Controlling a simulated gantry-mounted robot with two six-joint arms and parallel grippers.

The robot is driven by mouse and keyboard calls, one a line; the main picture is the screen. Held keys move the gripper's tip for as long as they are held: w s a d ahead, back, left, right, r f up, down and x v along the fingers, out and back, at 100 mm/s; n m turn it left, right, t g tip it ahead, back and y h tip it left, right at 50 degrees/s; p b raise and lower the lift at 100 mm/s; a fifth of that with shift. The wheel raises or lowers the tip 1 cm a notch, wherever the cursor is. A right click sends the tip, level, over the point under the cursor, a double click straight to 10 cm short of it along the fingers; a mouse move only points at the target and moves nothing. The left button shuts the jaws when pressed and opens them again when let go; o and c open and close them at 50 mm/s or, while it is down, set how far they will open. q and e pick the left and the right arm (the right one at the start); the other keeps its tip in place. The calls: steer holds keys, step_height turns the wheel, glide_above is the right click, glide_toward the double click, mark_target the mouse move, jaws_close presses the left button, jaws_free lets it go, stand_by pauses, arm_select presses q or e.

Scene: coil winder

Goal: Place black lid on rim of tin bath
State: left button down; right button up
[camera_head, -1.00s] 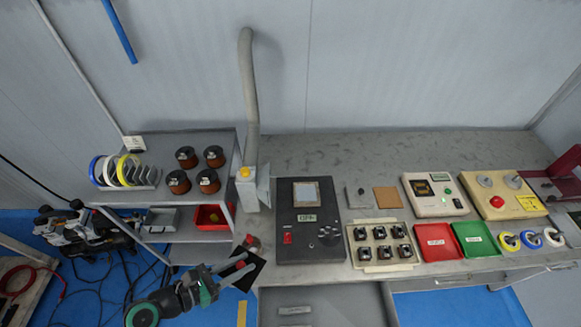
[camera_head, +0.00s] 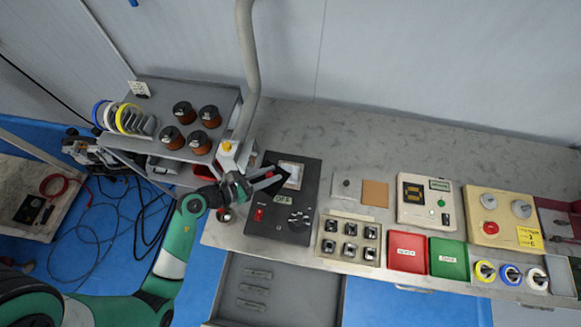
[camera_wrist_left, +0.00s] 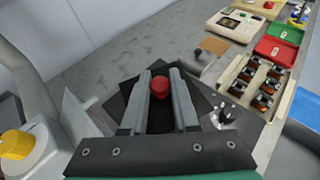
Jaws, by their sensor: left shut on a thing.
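My left gripper (camera_head: 268,180) is shut on the black lid (camera_head: 286,174) and holds it over the black control unit on the bench. In the left wrist view a red knob (camera_wrist_left: 160,87) sits between the two fingers, with the dark lid spread under them. The lid's outline is hard to separate from the black unit below. A small round pot (camera_head: 226,214), perhaps the tin bath, stands at the bench's left end beside my gripper and is partly hidden. My right gripper is not in view.
The black control unit (camera_head: 272,236) lies below the lid. A grey pipe (camera_head: 247,70) with a yellow knob (camera_head: 226,146) rises behind my left wrist. A shelf with copper spools (camera_head: 184,112) stands left. The bench's back strip (camera_head: 380,140) is clear.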

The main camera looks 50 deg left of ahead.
arm_select(q)
steer(key=b, duration=0.4)
glide_above(289, 171)
steer(key=s+d, duration=0.1)
steer(key=s, duration=0.1)
steer(key=f, duration=0.6)
steer(key=shift+w+f, duration=0.2)
steer(key=shift+f, duration=0.2)
steer(key=shift+w+f, duration=0.1)
steer(key=shift+w, duration=0.1)
steer(key=f+b, duration=0.2)
steer(key=f, duration=0.1)
steer(key=shift+w+f, duration=0.1)
steer(key=shift+w, duration=0.2)
steer(key=shift+f, duration=0.35)
steer(key=shift+s+r, duration=0.1)
steer(key=c, duration=0.7)
jaws_free()
